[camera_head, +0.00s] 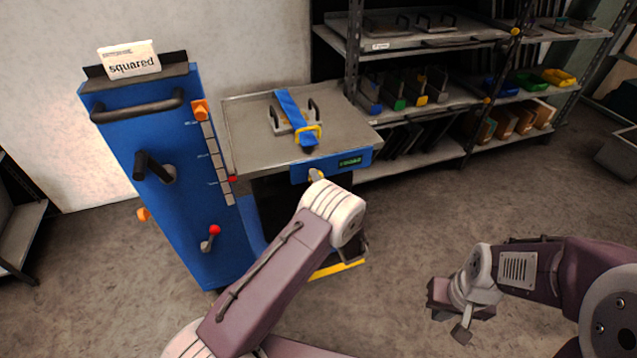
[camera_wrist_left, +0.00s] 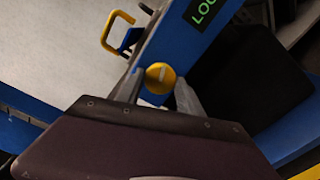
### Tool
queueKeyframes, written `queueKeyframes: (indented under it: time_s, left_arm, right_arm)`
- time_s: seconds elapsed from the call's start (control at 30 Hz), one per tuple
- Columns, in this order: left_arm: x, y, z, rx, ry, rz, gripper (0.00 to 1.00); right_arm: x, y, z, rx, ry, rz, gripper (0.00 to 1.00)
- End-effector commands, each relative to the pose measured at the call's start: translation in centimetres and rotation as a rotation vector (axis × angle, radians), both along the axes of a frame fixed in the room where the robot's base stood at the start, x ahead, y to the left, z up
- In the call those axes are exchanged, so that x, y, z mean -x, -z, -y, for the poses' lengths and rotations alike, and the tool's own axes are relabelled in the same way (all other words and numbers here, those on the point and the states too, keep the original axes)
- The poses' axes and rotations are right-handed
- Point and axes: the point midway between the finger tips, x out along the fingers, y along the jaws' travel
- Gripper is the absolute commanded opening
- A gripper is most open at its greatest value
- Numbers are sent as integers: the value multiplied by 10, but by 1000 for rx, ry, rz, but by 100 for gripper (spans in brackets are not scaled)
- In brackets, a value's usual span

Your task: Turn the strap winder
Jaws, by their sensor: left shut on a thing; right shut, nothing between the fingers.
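The strap winder is a round yellow knob (camera_wrist_left: 160,78) with a pale slot, on the blue front edge of the cart table. In the head view the knob (camera_head: 316,174) shows just beyond my left wrist. My left gripper (camera_wrist_left: 157,88) has a finger on each side of the knob and is shut on it. A blue strap (camera_head: 290,108) runs over a grey die plate (camera_head: 276,127) with two dark handles. A yellow loop (camera_head: 318,130) sits at the strap's near end; the loop also shows in the wrist view (camera_wrist_left: 108,32). My right gripper (camera_head: 458,318) is shut and empty above the floor.
A tall blue cabinet (camera_head: 165,215) with a black handle and a red-knobbed lever (camera_head: 214,231) stands left of the grey tabletop (camera_head: 245,140). A dark panel with green lettering (camera_head: 350,162) is right of the knob. Shelves (camera_head: 430,105) stand behind. The floor at right is open.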

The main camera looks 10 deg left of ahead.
Motion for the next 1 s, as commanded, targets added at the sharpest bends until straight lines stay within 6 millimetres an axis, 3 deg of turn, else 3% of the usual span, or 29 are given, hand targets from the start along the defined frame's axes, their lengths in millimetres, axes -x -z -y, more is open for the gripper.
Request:
queueKeyframes:
  time_s: [0.03,0.1,0.43,0.8,1.0]
  left_arm:
    - [0,1,0,1,1,-3,49]
    - [0,1,0,0,1,-2,65]
    - [3,0,2,1,2,-1,65]
    - [63,-2,44,-1,4,-3,65]
    - [76,0,51,1,2,-1,65]
  right_arm:
    - [0,0,0,0,0,0,0]
    - [0,0,0,0,0,0,0]
    - [0,-2,0,0,0,0,0]
    - [0,-24,0,0,0,0,0]
    - [0,-26,0,0,0,0,0]
